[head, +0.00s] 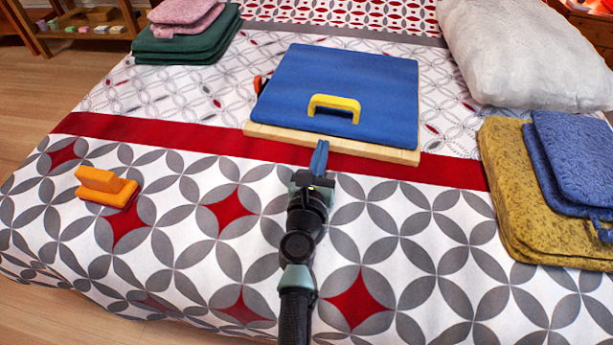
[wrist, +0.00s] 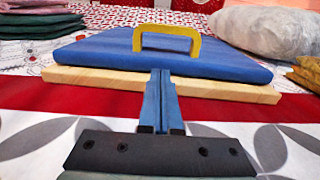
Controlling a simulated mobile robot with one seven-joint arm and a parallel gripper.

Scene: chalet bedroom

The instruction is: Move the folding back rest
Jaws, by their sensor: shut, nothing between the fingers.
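The folding back rest (head: 340,80) lies on the bed, a blue padded panel on a light wooden base (head: 350,146). A yellow handle (head: 334,103) stands up from the panel near its front edge. The panel looks nearly flat on the base, and a small red-orange part shows at its left side. In the wrist view the blue panel (wrist: 100,57), the wooden base (wrist: 95,80) and the yellow handle (wrist: 166,32) are ahead. My gripper (head: 320,148) has its blue fingers together and empty, at the front edge of the base; I cannot tell whether they touch it.
An orange handled block (head: 106,187) lies on the bed at left. Folded green cloths (head: 185,45) with pink ones on top are at the back left. A white pillow (head: 525,50) is at the back right. Yellow (head: 510,180) and blue (head: 580,160) folded fabrics are at right.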

